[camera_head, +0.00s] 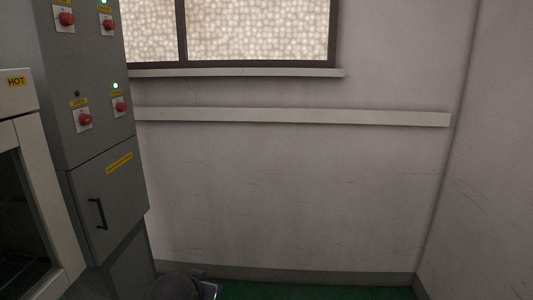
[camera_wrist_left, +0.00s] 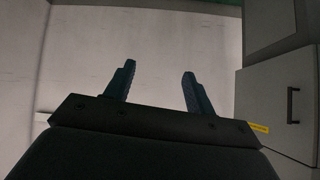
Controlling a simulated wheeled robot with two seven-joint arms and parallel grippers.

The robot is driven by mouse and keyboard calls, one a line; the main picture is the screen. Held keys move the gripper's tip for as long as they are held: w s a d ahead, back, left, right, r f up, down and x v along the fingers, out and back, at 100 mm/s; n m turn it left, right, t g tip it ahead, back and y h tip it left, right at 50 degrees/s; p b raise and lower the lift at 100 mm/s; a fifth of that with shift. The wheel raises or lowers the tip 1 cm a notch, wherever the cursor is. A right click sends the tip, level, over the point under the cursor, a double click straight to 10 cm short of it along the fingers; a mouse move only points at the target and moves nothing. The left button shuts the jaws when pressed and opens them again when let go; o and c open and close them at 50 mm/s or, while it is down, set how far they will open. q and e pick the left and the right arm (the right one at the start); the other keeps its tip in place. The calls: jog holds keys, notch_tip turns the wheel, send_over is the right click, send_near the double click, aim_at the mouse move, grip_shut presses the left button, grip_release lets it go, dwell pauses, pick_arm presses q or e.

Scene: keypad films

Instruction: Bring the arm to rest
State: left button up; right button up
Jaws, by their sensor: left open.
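My left gripper (camera_wrist_left: 157,82) shows in the left wrist view with its two dark fingers spread apart. It is open and nothing is between the fingers. The pale wall (camera_wrist_left: 145,55) is behind it. In the head view a dark rounded shape, part of my own arm, shows at the bottom edge left of centre; the fingers cannot be made out there. My right gripper is in neither view.
A grey cabinet (camera_head: 105,200) with red knobs, small lamps and a black handle (camera_head: 97,214) stands at the left. A pale unit labelled HOT (camera_head: 16,82) is beside it. A wall rail (camera_head: 290,117) runs below a window (camera_head: 258,30). Green floor (camera_head: 310,291) at the right looks clear.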

pick_arm(q)
jog(key=s+f+g, duration=0.2)
jog(key=s+f, duration=0.6)
jog(key=s, duration=0.2)
jog(key=s+d+f+g+p, duration=0.1)
jog(key=s+f+g, duration=0.2)
jog(key=s+f, duration=0.5)
jog(key=s+d+f+g, duration=0.1)
jog(key=s+f+g, duration=0.1)
jog(key=s+f, duration=0.6)
jog(key=s, duration=0.6)
jog(key=shift+s+n, duration=0.25)
jog(key=shift+n, duration=0.05)
jog(key=shift+d, duration=0.1)
